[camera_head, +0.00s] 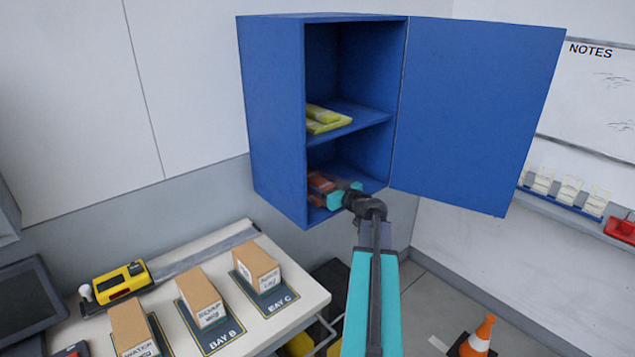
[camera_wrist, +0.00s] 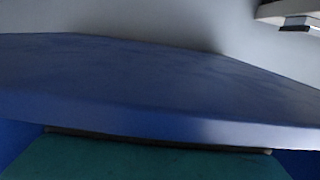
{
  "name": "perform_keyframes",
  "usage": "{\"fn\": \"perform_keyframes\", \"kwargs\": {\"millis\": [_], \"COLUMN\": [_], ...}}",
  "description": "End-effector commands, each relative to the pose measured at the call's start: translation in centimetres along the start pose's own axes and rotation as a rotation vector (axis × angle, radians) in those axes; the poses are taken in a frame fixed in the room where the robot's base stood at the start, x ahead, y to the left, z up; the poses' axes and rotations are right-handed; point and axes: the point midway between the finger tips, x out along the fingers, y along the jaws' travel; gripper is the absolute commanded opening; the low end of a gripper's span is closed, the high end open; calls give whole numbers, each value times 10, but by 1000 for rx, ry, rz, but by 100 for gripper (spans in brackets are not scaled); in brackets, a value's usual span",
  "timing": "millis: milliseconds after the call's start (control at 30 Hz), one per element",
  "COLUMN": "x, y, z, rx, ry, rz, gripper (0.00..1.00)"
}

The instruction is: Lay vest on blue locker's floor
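The blue locker (camera_head: 278,110) hangs on the wall with its door (camera_head: 475,110) swung open to the right. A folded yellow item (camera_head: 325,119), vest-like, lies on its middle shelf (camera_head: 362,115). In the lower compartment, an orange-red folded item (camera_head: 320,187), possibly a vest, is low near the locker floor. My gripper (camera_head: 338,194) reaches into this compartment from the front, its teal fingers right at the orange-red item. I cannot tell if they grip it or if it touches the floor. The wrist view shows a blue panel (camera_wrist: 160,85) close up; the orange-red item is not visible there.
A pale table (camera_head: 300,305) at lower left carries several boxes on labelled mats and a yellow tool (camera_head: 120,282). A whiteboard (camera_head: 590,95) and a ledge with white cards (camera_head: 570,190) are at right. An orange cone (camera_head: 482,335) stands on the floor.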

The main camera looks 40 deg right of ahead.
Motion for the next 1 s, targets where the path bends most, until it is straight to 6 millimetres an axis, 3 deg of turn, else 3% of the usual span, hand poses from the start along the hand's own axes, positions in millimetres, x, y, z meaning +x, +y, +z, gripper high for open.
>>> {"fn": "perform_keyframes", "kwargs": {"millis": [467, 1000], "x": [-6, -78], "y": [0, -1], "z": [-2, -1], "rx": [0, 0], "ry": [0, 1], "rz": [1, 3], "gripper": [62, 62]}}
